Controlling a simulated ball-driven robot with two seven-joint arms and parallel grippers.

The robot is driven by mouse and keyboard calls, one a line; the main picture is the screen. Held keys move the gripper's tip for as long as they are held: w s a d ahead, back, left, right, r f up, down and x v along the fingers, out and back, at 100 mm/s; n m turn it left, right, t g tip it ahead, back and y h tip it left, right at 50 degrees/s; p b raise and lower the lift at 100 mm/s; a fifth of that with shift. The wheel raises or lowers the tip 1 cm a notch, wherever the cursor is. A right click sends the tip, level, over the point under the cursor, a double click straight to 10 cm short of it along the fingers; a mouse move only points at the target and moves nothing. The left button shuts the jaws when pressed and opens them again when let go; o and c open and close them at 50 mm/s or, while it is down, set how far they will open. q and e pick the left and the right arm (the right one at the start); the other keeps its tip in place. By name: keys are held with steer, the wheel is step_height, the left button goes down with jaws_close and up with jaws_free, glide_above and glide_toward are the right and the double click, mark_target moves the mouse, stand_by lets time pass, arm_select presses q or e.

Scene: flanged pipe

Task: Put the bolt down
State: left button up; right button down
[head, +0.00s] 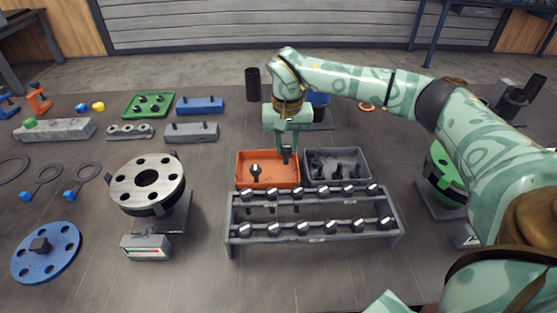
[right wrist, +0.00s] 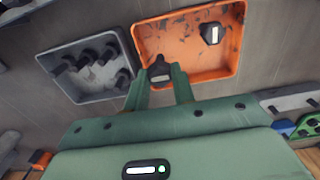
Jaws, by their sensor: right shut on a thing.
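My right gripper (head: 287,145) is shut on a dark bolt (head: 286,155), which hangs over the right part of the orange tray (head: 268,184), near the wall beside the grey tray. In the right wrist view, the held bolt (right wrist: 159,70) sits between the fingertips (right wrist: 160,82), at the edge of the orange tray (right wrist: 190,74). Another bolt (head: 255,170) lies in the orange tray and also shows in the wrist view (right wrist: 211,32). The grey tray (head: 338,184) beside it holds several dark bolts (head: 338,169). My left gripper is not in view.
A grey two-level rack (head: 313,238) with several bolts stands just in front of the trays. A flanged pipe (head: 147,184) stands left, with a blue flange (head: 46,252) nearby. A green-flanged piece (head: 441,170) is at right, partly behind my arm.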

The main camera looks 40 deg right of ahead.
steer(key=f, duration=0.1)
steer(key=w+f+b, duration=0.1)
steer(key=f, duration=0.1)
steer(key=f+b, duration=0.1)
steer(key=f, duration=0.1)
steer(key=shift+w+a+f, duration=0.1)
steer(key=shift+w, duration=0.2)
steer(key=c, duration=1.2)
jaws_free()
steer(key=shift+o, duration=0.2)
step_height(320, 180, up, 12)
steer(key=p, duration=0.4)
steer(key=shift+r, duration=0.2)
